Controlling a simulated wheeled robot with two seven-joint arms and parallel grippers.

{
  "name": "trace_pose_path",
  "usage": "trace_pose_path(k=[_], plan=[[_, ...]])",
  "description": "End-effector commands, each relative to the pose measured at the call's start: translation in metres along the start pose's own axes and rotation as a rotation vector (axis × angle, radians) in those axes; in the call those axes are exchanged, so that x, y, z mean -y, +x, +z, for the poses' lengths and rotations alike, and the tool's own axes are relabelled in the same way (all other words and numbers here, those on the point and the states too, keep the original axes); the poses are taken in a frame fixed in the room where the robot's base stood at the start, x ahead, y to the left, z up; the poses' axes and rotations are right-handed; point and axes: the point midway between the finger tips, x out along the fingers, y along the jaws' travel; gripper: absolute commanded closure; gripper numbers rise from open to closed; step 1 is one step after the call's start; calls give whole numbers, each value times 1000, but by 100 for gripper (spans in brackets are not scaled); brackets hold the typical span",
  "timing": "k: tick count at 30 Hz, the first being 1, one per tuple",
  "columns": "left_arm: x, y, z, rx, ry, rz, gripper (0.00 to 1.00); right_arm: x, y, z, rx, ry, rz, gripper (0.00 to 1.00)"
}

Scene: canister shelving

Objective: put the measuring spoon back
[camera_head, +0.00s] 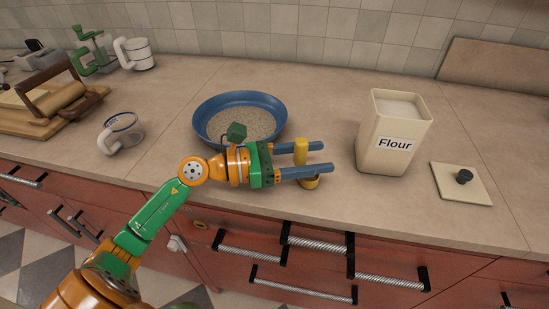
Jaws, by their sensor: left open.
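My left gripper (326,157) is open above the front of the counter, its two blue-grey fingers pointing right. A yellow upright piece (301,151) shows between the fingers, and a yellow rounded part (310,183) shows just below the lower finger. They look like the handle and bowl of the measuring spoon, partly hidden by that finger. I cannot tell whether the fingers touch it. The open flour canister (394,142) stands to the right, with white flour inside. My right gripper is out of view.
A blue bowl of grain (240,103) stands behind my gripper. The square canister lid (462,183) with a black knob lies right of the canister. Drawers (370,260) lie below the counter edge.

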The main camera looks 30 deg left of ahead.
Motion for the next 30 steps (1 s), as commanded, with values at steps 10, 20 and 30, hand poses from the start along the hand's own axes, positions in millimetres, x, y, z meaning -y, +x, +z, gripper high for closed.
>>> trace_pose_path(k=[10,20,30], plan=[[0,-73,-8,-5,-1,0,41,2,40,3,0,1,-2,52],[0,-114,-3,-4,1,-1,41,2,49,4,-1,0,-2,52],[1,-114,-2,-4,1,-2,41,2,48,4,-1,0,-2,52]])
